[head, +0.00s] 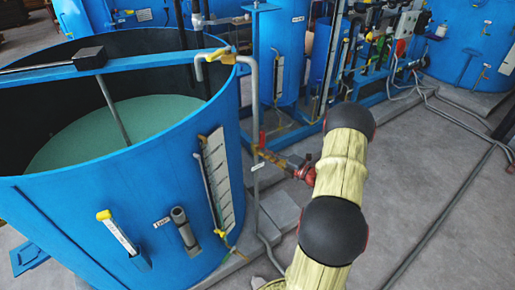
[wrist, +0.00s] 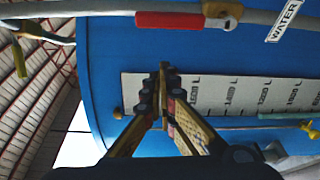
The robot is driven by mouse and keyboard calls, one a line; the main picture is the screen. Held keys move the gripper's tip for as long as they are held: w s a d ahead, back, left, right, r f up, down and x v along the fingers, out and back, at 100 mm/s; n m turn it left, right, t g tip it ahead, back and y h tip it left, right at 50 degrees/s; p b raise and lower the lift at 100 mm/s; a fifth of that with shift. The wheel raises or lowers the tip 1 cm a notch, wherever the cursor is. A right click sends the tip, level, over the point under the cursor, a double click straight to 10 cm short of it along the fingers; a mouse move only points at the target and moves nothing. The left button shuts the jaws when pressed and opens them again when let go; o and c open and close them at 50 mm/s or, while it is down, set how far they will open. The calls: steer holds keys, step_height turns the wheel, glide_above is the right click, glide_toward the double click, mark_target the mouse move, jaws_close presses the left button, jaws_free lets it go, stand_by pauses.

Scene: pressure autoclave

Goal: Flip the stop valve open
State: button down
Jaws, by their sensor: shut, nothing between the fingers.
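The stop valve's red handle (wrist: 170,20) lies along a grey pipe (wrist: 95,9) at the top of the wrist view. Its metal valve body (wrist: 222,12) is at the handle's right end. In the head view the red handle (head: 262,138) shows small on the upright grey pipe (head: 255,95) beside the large blue tank (head: 150,200). My gripper (head: 259,150) is close to the pipe, just below the handle in that view. In the wrist view my gripper's fingers (wrist: 164,72) are together and empty, below the handle in the picture with a gap between. Contact cannot be told from the head view.
A white litre scale (wrist: 240,95) is on the tank wall behind my fingers. A WATER label (wrist: 285,20) hangs on the pipe. More blue tanks (head: 283,50) and pipework stand behind. The grey floor (head: 440,190) at right is mostly clear, with a hose along it.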

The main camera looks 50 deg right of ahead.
steer(key=shift+s, duration=1.7)
